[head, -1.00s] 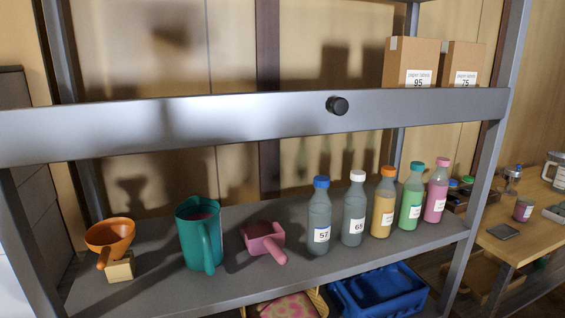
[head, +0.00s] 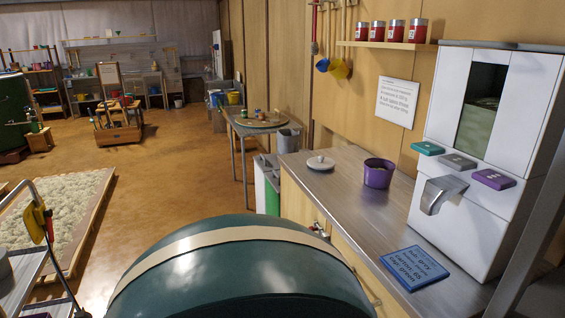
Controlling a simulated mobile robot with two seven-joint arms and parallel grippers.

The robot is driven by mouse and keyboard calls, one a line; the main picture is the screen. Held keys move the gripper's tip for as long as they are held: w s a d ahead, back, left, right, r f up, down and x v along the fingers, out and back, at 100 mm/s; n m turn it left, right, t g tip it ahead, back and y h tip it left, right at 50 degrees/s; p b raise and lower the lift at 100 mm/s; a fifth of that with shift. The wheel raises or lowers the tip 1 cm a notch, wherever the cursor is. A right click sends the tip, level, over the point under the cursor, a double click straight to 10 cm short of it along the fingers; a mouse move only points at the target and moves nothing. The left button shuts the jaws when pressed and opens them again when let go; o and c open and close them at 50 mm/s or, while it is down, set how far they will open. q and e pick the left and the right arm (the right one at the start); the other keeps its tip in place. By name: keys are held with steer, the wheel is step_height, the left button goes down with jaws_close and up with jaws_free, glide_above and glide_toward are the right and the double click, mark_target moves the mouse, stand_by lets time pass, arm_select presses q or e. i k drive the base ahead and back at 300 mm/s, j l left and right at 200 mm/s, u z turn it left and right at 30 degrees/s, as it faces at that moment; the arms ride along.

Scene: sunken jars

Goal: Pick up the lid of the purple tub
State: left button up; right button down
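The purple tub (head: 378,174) stands on the grey counter in the head view, right of the middle. Neither of my grippers shows in the head view.
A white dispenser (head: 483,211) with a metal spout and coloured buttons stands right of the tub. A blue sign (head: 414,267) lies on the counter (head: 345,208) in front of it. A large dark green rounded object (head: 240,275) fills the near foreground. Open floor (head: 170,165) lies left.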

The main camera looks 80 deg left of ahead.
mark_target(320, 162)
steer(key=j+u, duration=0.2)
steer(key=u, duration=2)
